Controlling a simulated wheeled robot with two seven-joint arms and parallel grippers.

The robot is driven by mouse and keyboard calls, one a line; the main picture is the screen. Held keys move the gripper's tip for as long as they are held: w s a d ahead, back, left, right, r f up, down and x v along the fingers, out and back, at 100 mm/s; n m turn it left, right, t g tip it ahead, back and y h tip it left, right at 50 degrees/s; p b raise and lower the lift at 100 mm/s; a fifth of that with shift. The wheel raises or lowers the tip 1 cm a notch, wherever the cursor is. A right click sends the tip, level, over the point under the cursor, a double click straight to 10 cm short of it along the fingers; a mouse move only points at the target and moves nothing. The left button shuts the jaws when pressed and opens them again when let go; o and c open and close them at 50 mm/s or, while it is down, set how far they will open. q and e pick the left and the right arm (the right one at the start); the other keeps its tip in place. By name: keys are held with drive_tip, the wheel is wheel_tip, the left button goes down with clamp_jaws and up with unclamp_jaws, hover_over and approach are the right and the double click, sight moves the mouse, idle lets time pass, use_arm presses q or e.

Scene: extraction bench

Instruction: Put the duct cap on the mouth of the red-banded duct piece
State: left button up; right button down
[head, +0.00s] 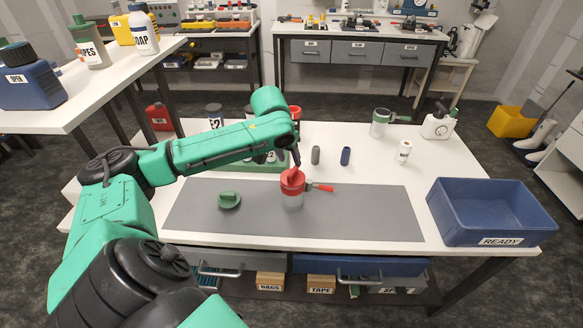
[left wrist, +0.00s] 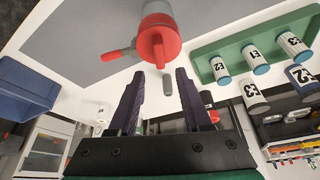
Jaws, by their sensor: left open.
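The red-banded duct piece (head: 291,201) stands upright on the grey mat, its red clamp lever (head: 321,187) pointing right. A red duct cap (head: 292,180) with a raised grip fin sits over its mouth; the left wrist view shows the cap (left wrist: 160,42) face-on. I cannot tell how fully it is seated. My left gripper (head: 297,165) is just above and behind the cap. In the left wrist view its fingers (left wrist: 160,80) are spread, with nothing held between them. A green cap (head: 229,200) lies on the mat to the left. My right gripper is not in view.
A grey cylinder (head: 315,155) and a dark blue one (head: 345,156) stand behind the mat. A green tray (left wrist: 204,62) holds labelled containers. The mat's right half is clear.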

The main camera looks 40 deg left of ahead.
use_arm(q)
drive_tip(key=v, duration=0.7)
drive_tip(key=shift+s, duration=0.2)
drive_tip(key=shift+d+r, duration=0.1)
drive_tip(key=shift+r, duration=0.05)
